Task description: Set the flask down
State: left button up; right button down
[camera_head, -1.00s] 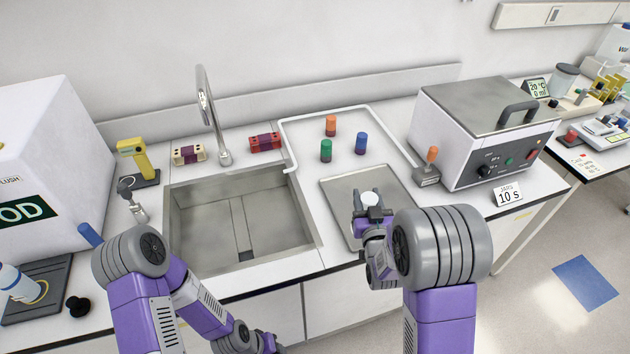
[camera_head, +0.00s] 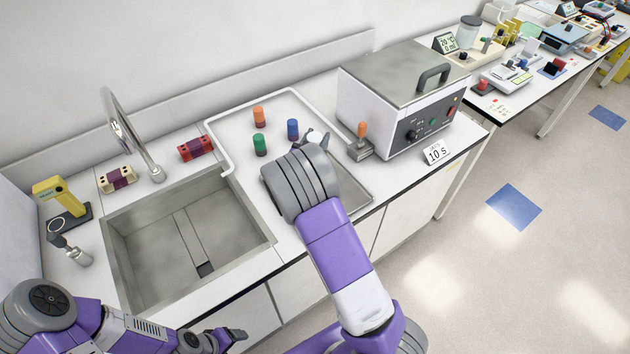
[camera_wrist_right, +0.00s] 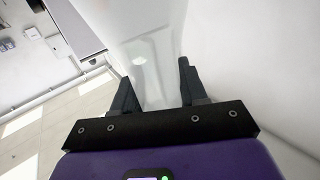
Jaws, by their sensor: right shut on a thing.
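My right gripper (camera_wrist_right: 156,88) is shut on a pale, translucent flask (camera_wrist_right: 150,40), whose body stands between the two dark fingers in the right wrist view. In the head view, my right arm reaches over the metal tray (camera_head: 357,197) on the counter, and its wrist hides most of the gripper and flask. Only a small pale part shows beyond the wrist, near the blue-capped item. Whether the flask touches any surface cannot be seen. My left gripper (camera_head: 228,337) is low at the bottom edge of the head view, small and dark, its jaws unclear.
Orange (camera_head: 259,116), green (camera_head: 260,145) and blue (camera_head: 292,129) stoppers stand inside a white raised rim (camera_head: 222,143). A boxy bath (camera_head: 400,100) with a knob panel stands right of them. A sink (camera_head: 187,240) with a tap (camera_head: 130,140) lies left.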

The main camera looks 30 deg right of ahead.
notch_tip(320, 180, down, 10)
jog(key=shift+d+r+b, duration=0.1)
jog(key=shift+b, duration=0.2)
jog(key=shift+f, duration=0.2)
jog(key=c, duration=0.6)
grip_release()
jog(key=shift+r, duration=0.1)
